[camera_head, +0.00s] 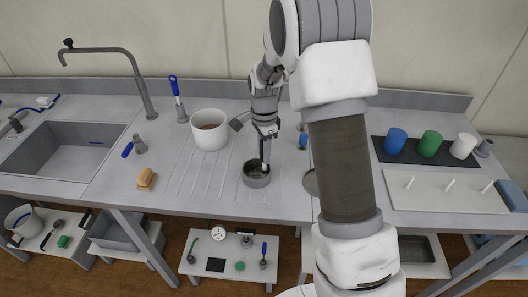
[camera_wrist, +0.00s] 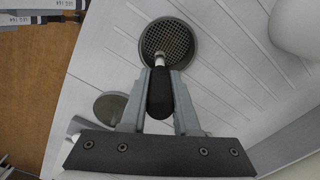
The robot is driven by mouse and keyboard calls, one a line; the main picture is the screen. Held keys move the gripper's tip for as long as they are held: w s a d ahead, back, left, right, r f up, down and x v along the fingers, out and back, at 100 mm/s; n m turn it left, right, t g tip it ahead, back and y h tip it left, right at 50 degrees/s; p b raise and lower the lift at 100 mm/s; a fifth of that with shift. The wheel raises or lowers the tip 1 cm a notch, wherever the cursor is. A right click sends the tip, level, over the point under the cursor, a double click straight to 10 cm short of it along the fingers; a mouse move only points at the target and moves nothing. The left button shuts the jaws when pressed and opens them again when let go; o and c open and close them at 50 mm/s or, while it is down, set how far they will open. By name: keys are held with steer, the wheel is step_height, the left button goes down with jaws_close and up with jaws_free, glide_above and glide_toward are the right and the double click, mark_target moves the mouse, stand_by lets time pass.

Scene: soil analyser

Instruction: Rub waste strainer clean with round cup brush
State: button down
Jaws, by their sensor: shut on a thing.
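The waste strainer (camera_head: 256,180) is a round grey cup on the worktop's ribbed drainboard. In the wrist view the strainer (camera_wrist: 187,63) shows its mesh floor, with a brownish patch near the middle. My gripper (camera_head: 265,139) is above the strainer. In the wrist view my gripper (camera_wrist: 160,90) is shut on the black handle of the round cup brush (camera_wrist: 160,98). The brush points down into the strainer, its pale neck (camera_head: 265,162) showing over the rim. I cannot tell whether its bristles touch the mesh.
A white pot (camera_head: 209,137) with brown contents stands left of the strainer. Coloured cups (camera_head: 430,143) and a white peg board (camera_head: 447,199) are on the right.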

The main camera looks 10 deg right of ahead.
steer(key=shift+w+a+f, duration=0.1)
steer(key=shift+w+a, duration=0.05)
steer(key=shift+a, duration=0.5)
steer(key=shift+w+a+f, duration=0.1)
steer(key=shift+a, duration=0.5)
steer(key=a, duration=0.2)
steer(key=shift+w+a, duration=0.15)
steer(key=shift+a, duration=0.25)
steer(key=shift+w+d+r, duration=0.15)
steer(key=shift+d+r, duration=0.1)
steer(key=shift+s+d+f, duration=0.1)
steer(key=shift+s+d, duration=0.05)
steer(key=shift+d, duration=0.5)
steer(key=shift+s+d+f, duration=0.1)
steer(key=shift+d, duration=0.55)
steer(key=shift+d, duration=0.1)
steer(key=shift+s+d+r, duration=0.1)
steer(key=shift+s+d, duration=0.1)
steer(key=shift+d, duration=0.4)
steer(key=shift+s+d, duration=0.2)
steer(key=shift+d, duration=0.35)
